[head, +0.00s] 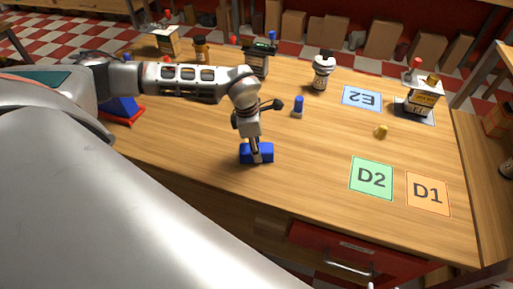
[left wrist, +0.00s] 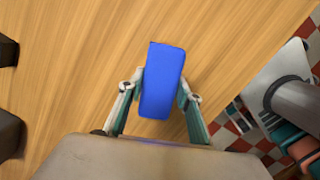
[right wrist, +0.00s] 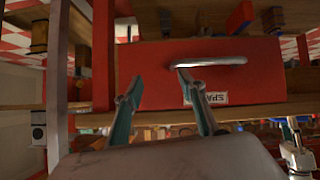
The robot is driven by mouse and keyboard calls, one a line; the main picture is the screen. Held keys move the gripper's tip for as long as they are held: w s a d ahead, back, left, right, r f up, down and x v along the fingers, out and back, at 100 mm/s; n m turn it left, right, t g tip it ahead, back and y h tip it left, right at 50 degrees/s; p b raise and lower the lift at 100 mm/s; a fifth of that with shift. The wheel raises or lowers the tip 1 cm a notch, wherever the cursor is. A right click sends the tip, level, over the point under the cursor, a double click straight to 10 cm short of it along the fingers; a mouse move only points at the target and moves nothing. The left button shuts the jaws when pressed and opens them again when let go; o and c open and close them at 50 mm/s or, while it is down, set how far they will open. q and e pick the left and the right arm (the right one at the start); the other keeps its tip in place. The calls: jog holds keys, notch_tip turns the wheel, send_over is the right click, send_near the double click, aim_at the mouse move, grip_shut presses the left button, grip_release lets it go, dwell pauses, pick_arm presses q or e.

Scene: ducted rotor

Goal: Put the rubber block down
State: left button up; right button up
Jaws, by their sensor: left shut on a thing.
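The rubber block is a blue rectangular block (head: 264,154), low at the wooden table's (head: 200,150) front middle in the head view. My left gripper (head: 256,155) comes down on it from above, one finger showing in front of it. In the left wrist view the block (left wrist: 162,80) sits between the two fingers (left wrist: 160,92), which are shut on its long sides. I cannot tell whether its underside touches the table. My right gripper (right wrist: 157,75) shows in the right wrist view with its fingers apart and nothing between them, in front of a red drawer (right wrist: 250,70).
A green D2 card (head: 372,177), an orange D1 card (head: 428,193) and a blue E2 card (head: 361,97) lie to the right. A small yellow piece (head: 381,131) and a blue cylinder (head: 298,106) stand nearby. The wood around the block is clear.

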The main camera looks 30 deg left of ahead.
pick_arm(q)
jog(key=o, duration=1.2)
jog(key=shift+c, duration=0.2)
jog(key=shift+r, duration=0.2)
jog(key=r, duration=0.4)
jog(key=a+r, duration=0.1)
jog(key=r, duration=0.2)
jog(key=s+r, duration=0.1)
jog(key=r, duration=0.3)
jog(key=shift+a+r+b, duration=0.25)
jog(key=shift+r+b, duration=0.1)
